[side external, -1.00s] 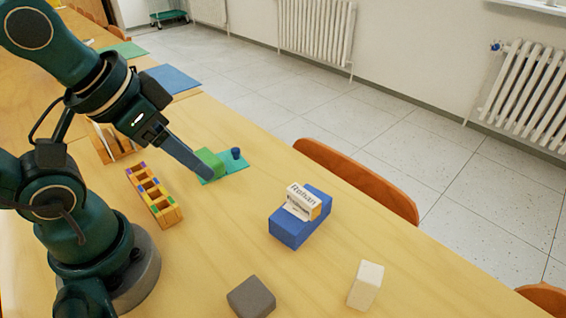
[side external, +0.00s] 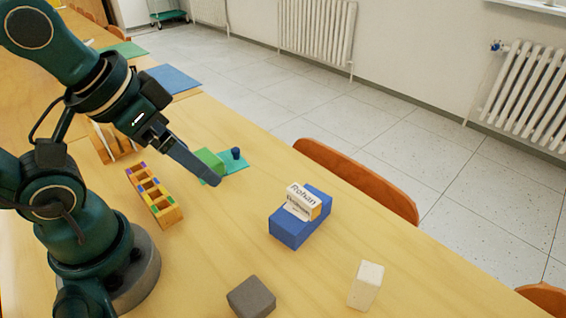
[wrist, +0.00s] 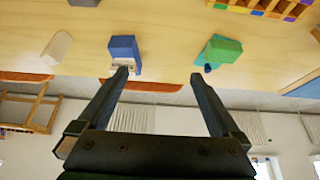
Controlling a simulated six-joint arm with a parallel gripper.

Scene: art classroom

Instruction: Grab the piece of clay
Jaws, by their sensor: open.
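A grey block (side external: 251,298), which looks like the piece of clay, lies on the table near the bottom edge of the side view. In the wrist view a grey shape (wrist: 84,2) at the top edge appears to be the same block, mostly cut off. My gripper (side external: 217,183) is above the table, left of the blue block and well apart from the grey block. In the wrist view my gripper (wrist: 160,75) has its two fingers wide apart with nothing between them.
A blue block (side external: 290,232) carries a small labelled white box (side external: 303,201). A white block (side external: 366,285) stands to the right. A green block (side external: 209,161) sits on a teal mat (side external: 237,168). A wooden rack (side external: 155,196) is near my base. The table's middle is clear.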

